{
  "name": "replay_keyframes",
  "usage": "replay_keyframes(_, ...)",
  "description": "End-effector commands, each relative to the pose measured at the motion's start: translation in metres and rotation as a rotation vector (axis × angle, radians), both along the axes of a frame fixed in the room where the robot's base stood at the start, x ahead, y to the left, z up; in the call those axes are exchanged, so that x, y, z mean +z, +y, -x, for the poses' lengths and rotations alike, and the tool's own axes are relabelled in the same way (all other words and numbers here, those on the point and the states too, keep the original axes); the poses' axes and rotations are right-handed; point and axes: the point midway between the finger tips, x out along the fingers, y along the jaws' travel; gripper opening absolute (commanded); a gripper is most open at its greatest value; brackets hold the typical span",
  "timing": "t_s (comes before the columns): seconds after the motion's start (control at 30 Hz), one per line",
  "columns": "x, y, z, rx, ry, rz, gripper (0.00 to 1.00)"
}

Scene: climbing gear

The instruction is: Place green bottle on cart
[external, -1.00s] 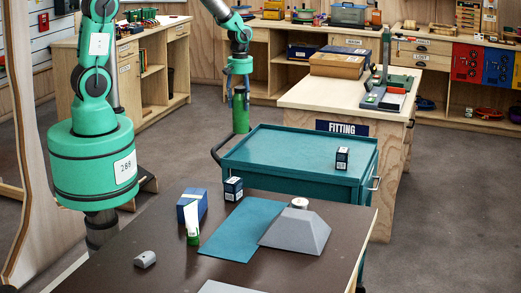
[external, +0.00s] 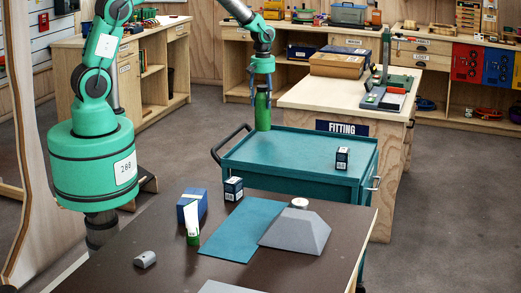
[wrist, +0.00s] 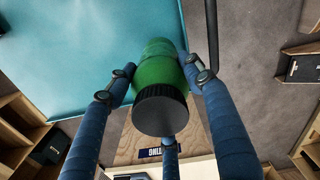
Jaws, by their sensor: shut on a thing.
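The green bottle (external: 263,112) hangs upright from my gripper (external: 263,92) in the external view, at the far left edge of the teal cart (external: 285,158). In the wrist view the bottle (wrist: 158,75) has a dark ribbed cap (wrist: 160,110) and sits between the blue fingers of my gripper (wrist: 155,85), which is shut on it. The cart's top (wrist: 80,40) shows beside and below the bottle in the wrist view. I cannot tell whether the bottle's base touches the cart.
A small dark box (external: 342,158) stands on the cart's right side; the rest of its top is clear. The cart's black handle (external: 230,143) is at its left. The brown table (external: 150,245) in front holds a grey block (external: 296,232) and several small things.

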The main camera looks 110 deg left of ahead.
Motion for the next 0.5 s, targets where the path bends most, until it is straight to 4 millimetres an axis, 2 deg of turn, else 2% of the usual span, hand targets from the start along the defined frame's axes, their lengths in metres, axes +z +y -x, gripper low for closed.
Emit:
replay_keyframes(0.3, -0.004, 0.035, -0.028, 0.000, 0.000, -0.001, 0.16)
replay_keyframes(0.5, -0.004, 0.043, -0.035, 0.000, 0.000, -0.001, 0.16)
